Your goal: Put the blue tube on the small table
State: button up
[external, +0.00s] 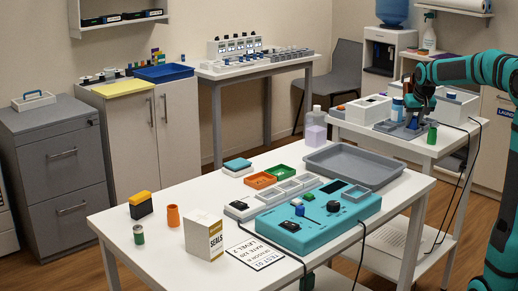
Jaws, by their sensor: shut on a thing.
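My gripper (414,117) is at the right, low over the small white table (450,144), its fingers pointing down. It is shut on a small blue thing (413,124), which appears to be the blue tube. The fingers hide most of it. Its lower end is at a low blue-grey tray (394,128) on this table; I cannot tell whether it touches. A white bottle with a blue band (397,110) stands just left of the gripper. A green tube (432,134) stands just right of it.
White boxy devices (365,110) stand on the small table beside the gripper, another (457,105) behind it. Black cables hang at its right edge. The large front table (180,270) holds a teal test box (318,216), a grey tray (354,166), a carton (203,234) and an orange tube (173,216).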

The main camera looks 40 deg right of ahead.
jog(key=o, duration=1.1)
jog(key=shift+a, duration=0.1)
jog(key=shift+s+r, duration=0.1)
jog(key=shift+r, duration=0.15)
jog(key=v, duration=1.7)
